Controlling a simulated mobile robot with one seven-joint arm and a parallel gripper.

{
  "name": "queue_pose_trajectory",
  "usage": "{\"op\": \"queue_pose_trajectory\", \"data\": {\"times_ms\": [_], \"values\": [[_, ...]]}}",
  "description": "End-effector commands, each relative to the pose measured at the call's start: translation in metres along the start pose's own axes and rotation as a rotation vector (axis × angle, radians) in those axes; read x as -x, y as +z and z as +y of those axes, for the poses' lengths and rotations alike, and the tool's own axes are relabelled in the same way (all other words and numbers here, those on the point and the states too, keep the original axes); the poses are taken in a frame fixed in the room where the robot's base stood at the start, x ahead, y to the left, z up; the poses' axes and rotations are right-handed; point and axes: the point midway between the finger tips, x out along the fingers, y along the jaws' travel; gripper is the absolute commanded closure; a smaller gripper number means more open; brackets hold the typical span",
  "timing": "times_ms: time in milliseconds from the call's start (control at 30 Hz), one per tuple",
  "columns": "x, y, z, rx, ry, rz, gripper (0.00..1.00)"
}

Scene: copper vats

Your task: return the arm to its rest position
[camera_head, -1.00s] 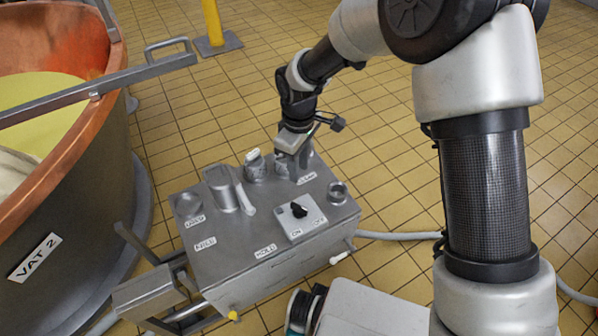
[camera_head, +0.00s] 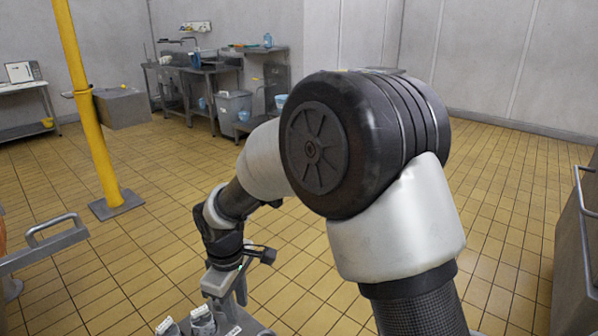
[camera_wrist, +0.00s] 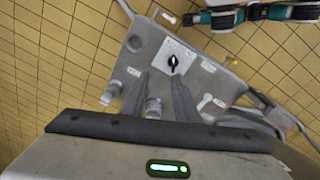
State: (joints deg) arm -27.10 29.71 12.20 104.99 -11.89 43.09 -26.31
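My arm reaches down from the right in the head view, bent at its large black joint. My gripper (camera_head: 238,292) points down at the grey metal box (camera_head: 245,325), whose edge barely shows at the bottom of that view. In the wrist view my gripper's two dark fingers (camera_wrist: 160,76) stand apart over the box (camera_wrist: 205,70), so it is open. A small metal fitting (camera_wrist: 153,107) on the box shows between them, and I see nothing gripped. The box top carries a plate with a black knob (camera_wrist: 173,61). Whether the fingers touch anything is unclear.
A yellow post (camera_head: 85,110) stands at the left. A grey handled bar (camera_head: 45,245) juts in near the left edge. A grey metal unit (camera_head: 577,250) stands at the right edge. A sink bench and a grey bin (camera_head: 232,110) are at the back. Tiled floor between is clear.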

Motion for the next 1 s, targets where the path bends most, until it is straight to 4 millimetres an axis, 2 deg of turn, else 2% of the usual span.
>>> {"op": "queue_pose_trajectory", "data": {"times_ms": [33,200,367,500,600,700,1000], "values": [[0.028,0.019,0.014,-0.068,0.03,0.015,0.72],[0.099,0.088,0.037,-0.311,0.105,0.055,0.72],[0.152,0.155,0.038,-0.545,0.163,0.106,0.72],[0.187,0.211,0.024,-0.748,0.206,0.163,0.72],[0.204,0.245,0.01,-0.884,0.23,0.207,0.72],[0.214,0.27,-0.005,-0.992,0.246,0.248,0.72],[0.224,0.317,-0.043,-1.23,0.275,0.357,0.72]]}}
